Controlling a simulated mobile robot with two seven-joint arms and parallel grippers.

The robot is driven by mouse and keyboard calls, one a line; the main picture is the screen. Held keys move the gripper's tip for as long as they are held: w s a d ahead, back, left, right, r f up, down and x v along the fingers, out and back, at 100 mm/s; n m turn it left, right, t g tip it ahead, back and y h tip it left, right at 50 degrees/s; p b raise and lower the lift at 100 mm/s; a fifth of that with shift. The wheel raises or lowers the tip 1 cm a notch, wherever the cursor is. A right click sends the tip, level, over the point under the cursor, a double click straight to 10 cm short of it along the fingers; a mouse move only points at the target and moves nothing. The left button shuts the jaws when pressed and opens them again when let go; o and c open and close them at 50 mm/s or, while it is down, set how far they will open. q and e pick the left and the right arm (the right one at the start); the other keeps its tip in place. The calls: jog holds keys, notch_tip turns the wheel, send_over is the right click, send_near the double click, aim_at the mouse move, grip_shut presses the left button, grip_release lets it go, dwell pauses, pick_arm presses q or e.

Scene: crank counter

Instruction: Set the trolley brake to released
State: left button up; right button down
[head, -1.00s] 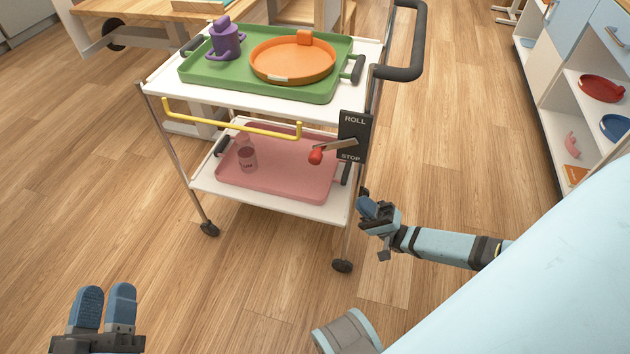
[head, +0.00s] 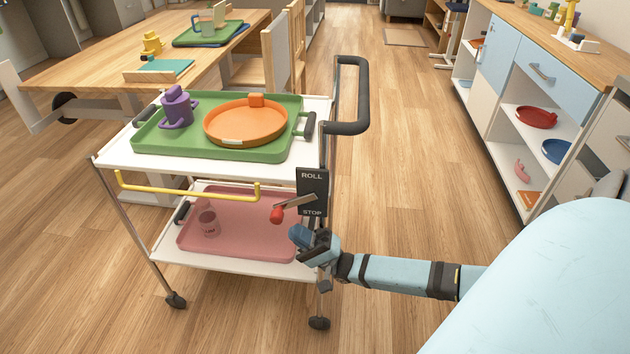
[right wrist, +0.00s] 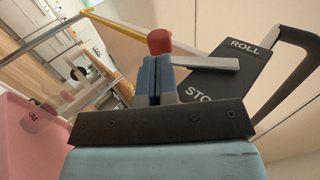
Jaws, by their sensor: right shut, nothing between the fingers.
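The trolley (head: 112,157) stands in front of me. On its near right post is the black brake plate (head: 317,190), marked ROLL at the top and STOP at the bottom. The brake lever is a grey bar with a red knob (head: 277,214), pointing left and slightly down from the plate. My right gripper (head: 299,238) is shut and empty, just below the lever. In the right wrist view the red knob (right wrist: 159,41) shows just beyond the shut fingertips (right wrist: 158,66); I cannot tell whether they touch. My left gripper is not in view.
On the trolley's top are a green tray (head: 150,138) with an orange round tray (head: 245,122) and a purple pot (head: 177,110). A yellow rail (head: 185,191) runs along the front edge. A pink tray (head: 245,232) lies below. Floor is clear to the right.

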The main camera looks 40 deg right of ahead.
jog(key=shift+x, duration=1)
jog(key=shift+w+a+r, duration=0.15)
jog(key=shift+a+r, duration=0.05)
jog(key=shift+r, duration=0.05)
